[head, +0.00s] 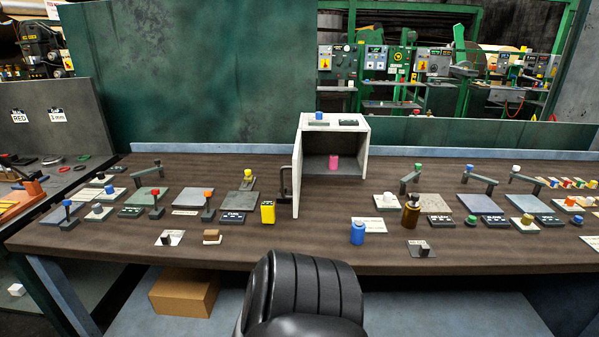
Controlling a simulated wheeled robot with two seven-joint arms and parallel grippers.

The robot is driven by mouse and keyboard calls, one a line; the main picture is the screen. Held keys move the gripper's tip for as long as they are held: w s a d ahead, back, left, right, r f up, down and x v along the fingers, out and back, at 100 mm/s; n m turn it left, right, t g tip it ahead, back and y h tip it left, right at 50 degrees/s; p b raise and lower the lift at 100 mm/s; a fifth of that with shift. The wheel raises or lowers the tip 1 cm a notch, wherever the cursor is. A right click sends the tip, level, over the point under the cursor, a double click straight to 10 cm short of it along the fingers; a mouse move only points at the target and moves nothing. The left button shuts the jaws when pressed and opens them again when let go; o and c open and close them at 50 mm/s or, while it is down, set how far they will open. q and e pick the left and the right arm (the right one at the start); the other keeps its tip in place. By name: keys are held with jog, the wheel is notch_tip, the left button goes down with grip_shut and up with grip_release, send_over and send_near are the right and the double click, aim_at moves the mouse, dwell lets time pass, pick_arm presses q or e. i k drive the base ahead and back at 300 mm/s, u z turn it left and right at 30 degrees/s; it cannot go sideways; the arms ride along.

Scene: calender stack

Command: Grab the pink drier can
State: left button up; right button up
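The pink drier can (333,162) is a small upright cylinder inside a white open-fronted cabinet (362,150) at the back middle of the table. The cabinet's door (297,175) stands swung open on its left side, with a dark handle (285,183) on it. The opening faces me and the can shows clearly inside. Neither of my grippers is in the head view.
The brown table (310,240) carries grey plates, levers and knobs on both sides. A yellow block (268,212) stands left of the door. A blue can (358,232) and a brown bottle (411,212) stand right.

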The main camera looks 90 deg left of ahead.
aim_at(333, 158)
jog(key=z, duration=0.05)
jog(key=k, duration=0.9)
jog(key=u, duration=2.3)
